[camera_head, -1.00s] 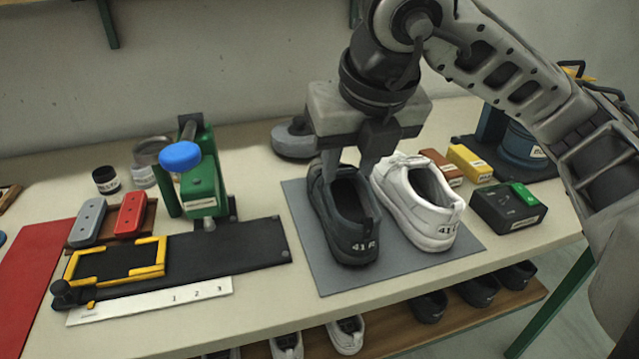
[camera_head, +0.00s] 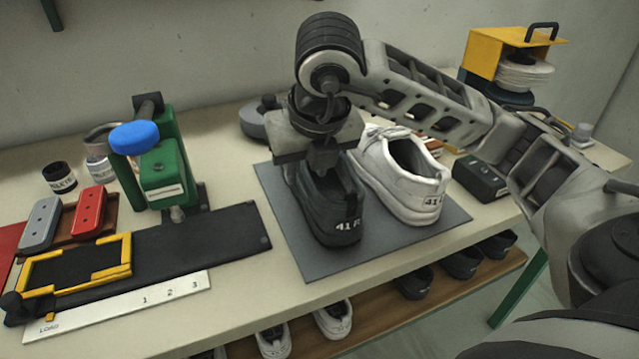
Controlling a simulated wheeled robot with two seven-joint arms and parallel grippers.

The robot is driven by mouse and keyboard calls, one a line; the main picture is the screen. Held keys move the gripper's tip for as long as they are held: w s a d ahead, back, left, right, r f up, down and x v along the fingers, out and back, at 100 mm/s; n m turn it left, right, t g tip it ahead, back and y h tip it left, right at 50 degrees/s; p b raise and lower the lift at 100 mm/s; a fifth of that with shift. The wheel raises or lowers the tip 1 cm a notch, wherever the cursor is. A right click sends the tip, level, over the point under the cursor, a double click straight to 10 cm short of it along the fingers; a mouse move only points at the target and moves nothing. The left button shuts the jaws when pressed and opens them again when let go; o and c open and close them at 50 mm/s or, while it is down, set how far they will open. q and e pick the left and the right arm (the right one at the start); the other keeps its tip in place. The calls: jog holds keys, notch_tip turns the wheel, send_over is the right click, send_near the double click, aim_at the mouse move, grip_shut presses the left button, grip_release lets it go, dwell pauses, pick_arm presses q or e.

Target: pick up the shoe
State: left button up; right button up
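The dark grey shoe (camera_head: 335,212), marked "41 R" on its heel, stands upright on the grey mat (camera_head: 285,228). The white shoe (camera_head: 405,180), marked "41", stands just right of it on the same mat. My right gripper (camera_head: 322,168) points down at the dark shoe, over its front and opening. Its fingertips are mostly hidden by the shoe and the gripper body, so I cannot tell whether they grip it. The dark shoe still appears to rest on the mat. My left gripper is out of view.
A green press with a blue knob (camera_head: 134,138) stands to the left, behind a black plate with a yellow frame (camera_head: 128,262). A black box (camera_head: 480,178) sits right of the mat. A lower shelf (camera_head: 375,318) holds several shoes.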

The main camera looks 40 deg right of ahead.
aim_at(305, 178)
jog(key=x, duration=0.4)
jog(key=shift+d+f, duration=0.1)
grip_shut()
dwell(1.3)
